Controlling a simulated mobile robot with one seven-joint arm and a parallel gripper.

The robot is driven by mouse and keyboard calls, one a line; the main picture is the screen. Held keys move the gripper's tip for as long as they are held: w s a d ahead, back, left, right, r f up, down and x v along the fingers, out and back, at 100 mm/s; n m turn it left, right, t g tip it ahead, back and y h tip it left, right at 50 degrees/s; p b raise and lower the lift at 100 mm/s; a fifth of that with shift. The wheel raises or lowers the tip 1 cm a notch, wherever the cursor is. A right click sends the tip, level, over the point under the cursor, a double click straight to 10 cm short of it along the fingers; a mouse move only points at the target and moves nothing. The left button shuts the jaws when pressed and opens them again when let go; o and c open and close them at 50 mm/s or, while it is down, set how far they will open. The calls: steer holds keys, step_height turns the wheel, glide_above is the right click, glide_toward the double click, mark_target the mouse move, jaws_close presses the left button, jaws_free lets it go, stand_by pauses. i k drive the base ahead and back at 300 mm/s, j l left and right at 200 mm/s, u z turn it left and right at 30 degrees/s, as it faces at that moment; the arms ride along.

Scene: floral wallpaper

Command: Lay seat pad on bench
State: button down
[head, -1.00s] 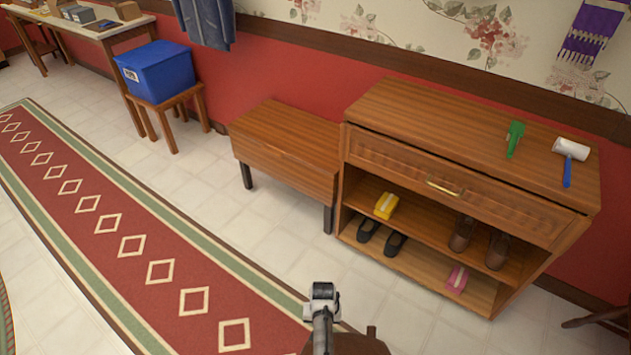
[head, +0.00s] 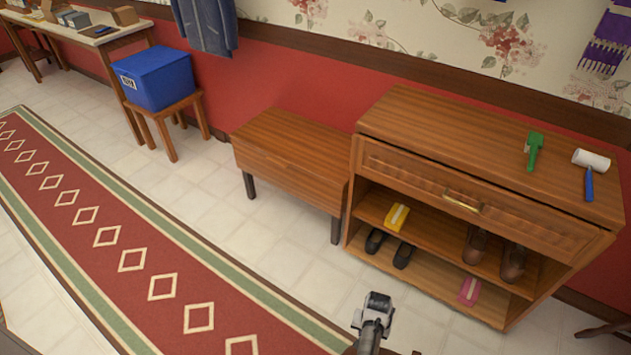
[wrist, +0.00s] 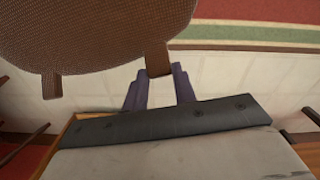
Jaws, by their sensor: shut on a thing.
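The bench (head: 290,146) is a low brown wooden seat with dark legs, standing against the red wall in the head view. Its top is bare. The seat pad (wrist: 95,30) is brown, woven and rounded, with tabs on its edge, and fills the upper left of the wrist view. My gripper (wrist: 159,74) is shut on one tab of the pad, between two purple-grey fingers. In the head view my wrist shows at the bottom, in front of the shoe cabinet and apart from the bench. The pad is almost wholly out of that view.
The shoe cabinet (head: 480,150) stands close at the bench's right, with shoes inside and a green brush (head: 534,150) and lint roller (head: 590,170) on top. A blue bin (head: 155,75) sits on a stool to the left. A red runner (head: 110,225) lies on the open floor.

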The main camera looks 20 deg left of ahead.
mark_target(301, 140)
steer(key=j+z, duration=0.4)
steer(key=j, duration=3.1)
steer(key=i, duration=0.05)
